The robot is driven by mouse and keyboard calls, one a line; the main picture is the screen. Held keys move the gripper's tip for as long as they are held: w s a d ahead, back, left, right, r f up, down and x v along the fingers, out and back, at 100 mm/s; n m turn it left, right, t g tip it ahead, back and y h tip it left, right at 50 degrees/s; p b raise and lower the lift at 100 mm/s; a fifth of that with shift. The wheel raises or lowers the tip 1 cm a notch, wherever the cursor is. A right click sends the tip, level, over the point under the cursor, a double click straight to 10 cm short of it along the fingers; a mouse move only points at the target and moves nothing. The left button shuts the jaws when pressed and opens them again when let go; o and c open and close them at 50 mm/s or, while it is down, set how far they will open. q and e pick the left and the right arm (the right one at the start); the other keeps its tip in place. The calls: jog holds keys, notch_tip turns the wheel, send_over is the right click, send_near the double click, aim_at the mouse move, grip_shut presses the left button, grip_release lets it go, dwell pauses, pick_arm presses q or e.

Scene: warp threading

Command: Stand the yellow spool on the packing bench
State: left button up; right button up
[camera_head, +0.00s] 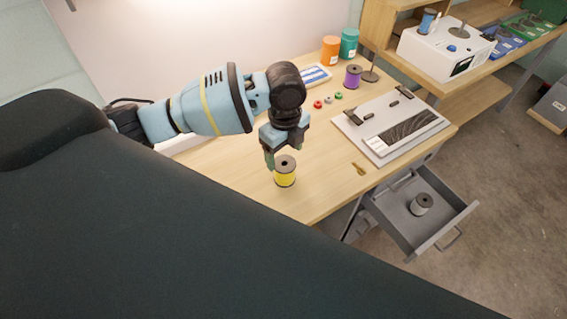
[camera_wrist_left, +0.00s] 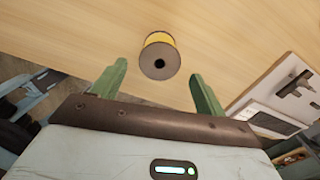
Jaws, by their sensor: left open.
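The yellow spool (camera_head: 285,174) stands upright on the wooden table (camera_head: 325,188) near its front edge, its dark top flange with a centre hole showing. My left gripper (camera_head: 276,153) is just above and beside the spool, pointing down. In the left wrist view the spool (camera_wrist_left: 159,57) lies beyond the two green fingertips (camera_wrist_left: 158,70), which are spread apart with nothing between them. Whether a finger touches the spool cannot be told. A second wooden bench (camera_head: 508,62) stands at the upper right; nothing marks either surface as the packing bench. My right gripper is not in view.
A loom-like board (camera_head: 421,118) lies right of the spool, with a small brass piece (camera_head: 358,168) nearby. Purple (camera_head: 353,76), orange (camera_head: 330,50) and teal (camera_head: 349,43) spools stand behind. An open drawer (camera_head: 447,211) holds a grey spool (camera_head: 421,204). A white machine (camera_head: 445,50) occupies the second bench.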

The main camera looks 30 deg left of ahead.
aim_at(285, 164)
pick_arm(q)
jog(key=shift+r, duration=2.15)
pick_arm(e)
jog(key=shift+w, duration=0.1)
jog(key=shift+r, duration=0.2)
